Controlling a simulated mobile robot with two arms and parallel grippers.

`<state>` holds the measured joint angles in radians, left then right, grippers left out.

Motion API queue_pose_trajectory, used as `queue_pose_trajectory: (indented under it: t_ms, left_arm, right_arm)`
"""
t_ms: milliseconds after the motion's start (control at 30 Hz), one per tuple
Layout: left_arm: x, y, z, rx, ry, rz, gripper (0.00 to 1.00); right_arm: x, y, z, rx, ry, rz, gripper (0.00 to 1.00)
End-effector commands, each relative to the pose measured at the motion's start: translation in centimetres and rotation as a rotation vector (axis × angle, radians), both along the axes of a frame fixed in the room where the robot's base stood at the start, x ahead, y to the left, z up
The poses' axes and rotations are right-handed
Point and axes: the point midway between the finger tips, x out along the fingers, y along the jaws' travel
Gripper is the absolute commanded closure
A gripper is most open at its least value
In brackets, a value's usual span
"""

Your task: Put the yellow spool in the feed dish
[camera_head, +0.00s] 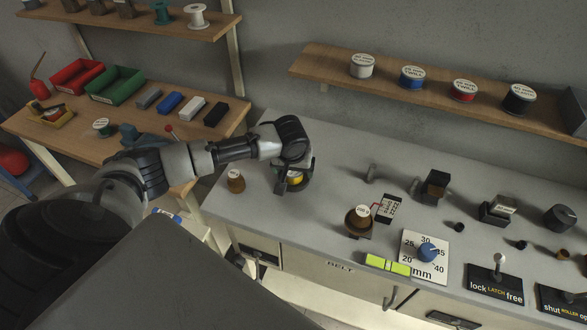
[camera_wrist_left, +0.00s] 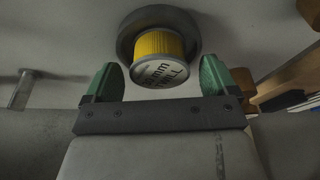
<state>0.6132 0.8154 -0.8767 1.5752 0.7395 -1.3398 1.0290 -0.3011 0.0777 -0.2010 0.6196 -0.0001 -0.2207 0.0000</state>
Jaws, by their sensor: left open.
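The yellow spool (camera_wrist_left: 160,48) with a white "TWILL" label shows in the left wrist view, inside the rim of a dark round dish (camera_wrist_left: 158,18). In the head view, a bit of the yellow spool (camera_head: 295,179) shows under my left gripper (camera_head: 293,172), with the dark dish (camera_head: 304,186) around it. My left gripper is open, its green fingertips (camera_wrist_left: 157,80) to either side of the spool with gaps between. The gripper hides part of the spool and dish in the head view. My right gripper is not in view.
A brown spool (camera_head: 236,181) stands left of the dish on the grey bench (camera_head: 330,190). To the right are a brown cup (camera_head: 359,218), a dial plate (camera_head: 425,255) and several small fixtures. A shelf (camera_head: 430,92) holds several labelled spools. Bench behind the dish is clear.

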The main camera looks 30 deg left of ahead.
Motion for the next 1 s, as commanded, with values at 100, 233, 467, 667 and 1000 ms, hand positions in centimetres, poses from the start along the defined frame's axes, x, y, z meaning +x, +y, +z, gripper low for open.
queue_pose_trajectory:
  t_ms: [100,233,467,667,1000]
  left_arm:
    - [-0.5,-0.2,2.0,0.0,-0.004,-0.002,0.13]
    - [-1.1,-0.6,4.8,-0.001,-0.005,-0.002,0.13]
    - [-2.2,-1.1,9.1,0.0,-0.005,0.0,0.13]
    - [-2.6,-1.3,10.7,0.0,-0.002,0.001,0.13]
    - [-2.7,-1.3,10.9,0.0,-0.001,0.001,0.13]
  right_arm:
    - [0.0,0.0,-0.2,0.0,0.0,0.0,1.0]
    - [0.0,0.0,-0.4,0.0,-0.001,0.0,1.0]
    - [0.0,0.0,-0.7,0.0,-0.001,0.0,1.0]
    - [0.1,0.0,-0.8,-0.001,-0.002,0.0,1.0]
    - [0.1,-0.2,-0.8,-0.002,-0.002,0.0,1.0]
